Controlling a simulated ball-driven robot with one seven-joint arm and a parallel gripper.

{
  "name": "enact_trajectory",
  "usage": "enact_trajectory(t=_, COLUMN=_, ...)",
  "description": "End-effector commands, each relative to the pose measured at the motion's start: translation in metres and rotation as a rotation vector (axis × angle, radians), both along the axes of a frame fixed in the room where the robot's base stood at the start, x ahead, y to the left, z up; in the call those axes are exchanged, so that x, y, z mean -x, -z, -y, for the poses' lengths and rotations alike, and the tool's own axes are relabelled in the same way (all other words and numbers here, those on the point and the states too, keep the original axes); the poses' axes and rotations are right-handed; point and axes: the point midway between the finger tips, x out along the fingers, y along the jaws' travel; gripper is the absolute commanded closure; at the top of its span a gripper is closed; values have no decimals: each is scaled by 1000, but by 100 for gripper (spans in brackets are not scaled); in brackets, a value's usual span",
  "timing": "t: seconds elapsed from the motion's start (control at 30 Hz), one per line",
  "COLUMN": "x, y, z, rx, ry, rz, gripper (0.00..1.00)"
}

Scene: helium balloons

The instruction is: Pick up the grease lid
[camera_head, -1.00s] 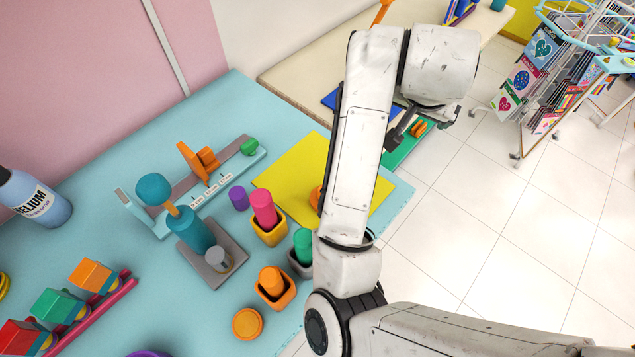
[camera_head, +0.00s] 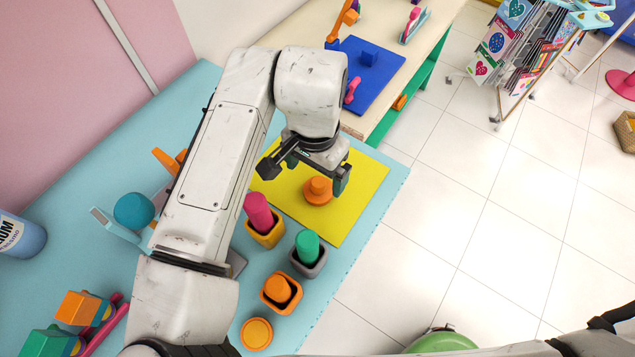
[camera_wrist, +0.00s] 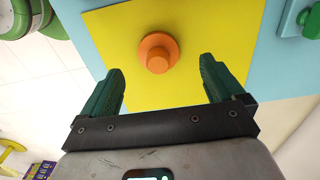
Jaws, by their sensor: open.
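An orange round lid with a raised knob (camera_head: 318,190) sits on the yellow mat (camera_head: 364,195); no label shows on it. The lid also appears in the wrist view (camera_wrist: 158,52), near the top centre. My gripper (camera_head: 304,176) is above the mat, close to the lid. In the wrist view my open gripper (camera_wrist: 160,72) has its two green fingers apart and nothing between them. The lid lies just beyond the fingertips, in line with the gap.
Pots with a pink (camera_head: 257,210), a green (camera_head: 307,245) and an orange stopper (camera_head: 278,289) stand beside the mat. A blue board (camera_head: 372,70) lies on the wooden table behind. A helium bottle (camera_head: 20,236) stands at far left.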

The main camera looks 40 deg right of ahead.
Motion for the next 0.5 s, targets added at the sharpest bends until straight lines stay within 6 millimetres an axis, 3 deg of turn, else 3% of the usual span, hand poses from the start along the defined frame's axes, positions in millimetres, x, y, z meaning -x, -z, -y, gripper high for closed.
enact_trajectory(t=0.23, x=1, y=18, z=2, rx=0, ry=0, rz=-1, gripper=5)
enact_trajectory(t=0.5, x=2, y=54, z=4, rx=0, ry=-1, rz=0, gripper=5)
